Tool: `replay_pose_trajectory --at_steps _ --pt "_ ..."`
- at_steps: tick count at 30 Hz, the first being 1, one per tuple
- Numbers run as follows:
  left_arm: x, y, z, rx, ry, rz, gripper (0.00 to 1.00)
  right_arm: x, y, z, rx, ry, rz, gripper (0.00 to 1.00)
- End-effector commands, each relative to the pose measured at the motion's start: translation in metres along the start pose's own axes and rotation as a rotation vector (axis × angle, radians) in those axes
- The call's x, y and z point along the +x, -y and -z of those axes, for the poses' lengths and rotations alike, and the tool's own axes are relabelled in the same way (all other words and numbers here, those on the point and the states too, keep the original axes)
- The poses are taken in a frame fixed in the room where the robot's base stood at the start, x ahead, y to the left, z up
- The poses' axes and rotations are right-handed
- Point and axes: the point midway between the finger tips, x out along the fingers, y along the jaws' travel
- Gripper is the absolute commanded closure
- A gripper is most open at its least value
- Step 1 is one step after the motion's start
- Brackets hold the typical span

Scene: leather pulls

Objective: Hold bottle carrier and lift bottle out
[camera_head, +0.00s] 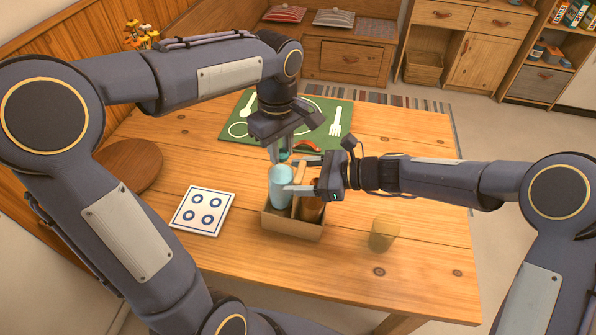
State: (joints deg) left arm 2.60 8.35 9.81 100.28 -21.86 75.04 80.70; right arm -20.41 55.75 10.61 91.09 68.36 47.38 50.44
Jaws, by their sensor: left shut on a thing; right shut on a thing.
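A tan bottle carrier (292,228) stands on the table with an upright wooden handle (300,174). A light blue bottle (281,188) stands upright in its left side; its base is hidden by the carrier wall. A brown bottle (312,209) sits in the right side, partly hidden. My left gripper (285,155) points down from above and is shut on the blue bottle's teal top. My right gripper (298,175) reaches in from the right and is shut on the carrier handle, one finger passing in front of the blue bottle.
A yellowish cup (383,233) stands right of the carrier. A white tile with blue rings (203,211) lies to the left, with a round brown board (130,166) beyond. A green place mat (262,131) with cutlery lies behind. The table front is clear.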

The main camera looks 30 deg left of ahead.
Motion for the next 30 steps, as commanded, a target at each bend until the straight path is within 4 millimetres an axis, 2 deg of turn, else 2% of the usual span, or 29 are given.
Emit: replay_pose_trajectory --at_steps 2,3,8,24,30 --pt "0.0 -0.002 0.003 -0.002 -0.008 -0.008 1.0 0.001 -0.004 0.003 0.007 -0.004 -0.01 0.66" --pt "0.0 -0.002 0.003 -0.002 -0.008 -0.007 1.0 0.001 -0.004 0.003 0.007 -0.003 -0.01 0.33" --pt "0.002 -0.001 0.003 -0.003 -0.007 -0.003 1.0 0.001 -0.003 0.0 0.004 0.001 -0.009 0.12" --pt "0.004 0.0 0.003 -0.003 -0.004 0.005 1.0 0.0 -0.002 -0.003 0.0 0.006 -0.006 0.11" --pt "0.004 0.0 0.002 -0.003 -0.004 0.005 1.0 -0.016 0.0 -0.003 0.0 0.008 -0.002 0.11"
